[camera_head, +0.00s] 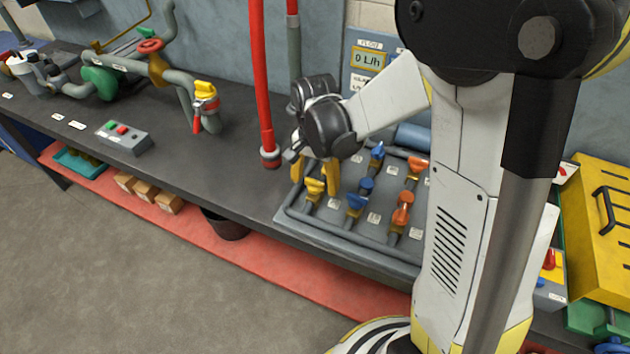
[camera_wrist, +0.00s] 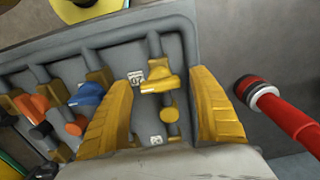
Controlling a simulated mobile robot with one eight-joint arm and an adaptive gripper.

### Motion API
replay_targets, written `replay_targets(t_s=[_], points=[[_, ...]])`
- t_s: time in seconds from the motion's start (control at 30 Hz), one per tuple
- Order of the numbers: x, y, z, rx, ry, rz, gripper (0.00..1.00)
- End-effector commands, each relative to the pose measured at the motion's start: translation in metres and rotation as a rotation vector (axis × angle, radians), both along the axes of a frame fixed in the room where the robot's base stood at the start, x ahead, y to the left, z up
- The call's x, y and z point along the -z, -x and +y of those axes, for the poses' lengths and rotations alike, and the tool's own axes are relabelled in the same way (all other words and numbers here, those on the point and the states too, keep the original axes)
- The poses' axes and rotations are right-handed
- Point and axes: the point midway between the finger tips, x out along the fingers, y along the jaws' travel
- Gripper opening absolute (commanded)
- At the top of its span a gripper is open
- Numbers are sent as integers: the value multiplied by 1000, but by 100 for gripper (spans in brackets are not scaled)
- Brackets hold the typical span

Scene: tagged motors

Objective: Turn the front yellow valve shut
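The front yellow valve (camera_head: 314,188) sits at the front left of a grey valve panel (camera_head: 290,215) on the bench. In the wrist view its yellow handle (camera_wrist: 160,80) lies roughly across its grey pipe; its exact angle is hard to tell. My gripper (camera_head: 313,180) is open above the panel's left side. In the wrist view my gripper (camera_wrist: 163,85) has one yellow finger on each side of the front valve, with visible gaps. A round yellow part (camera_wrist: 169,115) shows behind the handle; it may belong to another yellow valve, which my gripper hides in the head view.
Blue valves (camera_head: 366,185) and orange valves (camera_head: 402,210) stand to the right on the panel. A red vertical pipe (camera_head: 262,90) rises close to the left of my gripper. A button box (camera_head: 123,137) and other pipework lie farther left. Bare bench lies between.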

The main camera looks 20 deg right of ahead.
Motion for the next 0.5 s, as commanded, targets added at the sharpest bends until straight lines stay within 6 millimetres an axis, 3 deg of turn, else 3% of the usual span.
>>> replay_targets(t_s=[0.23, 0.5], points=[[-12, 0, 0, 0, 0, 0, 70], [-70, 0, 0, 0, 0, 0, 70]])
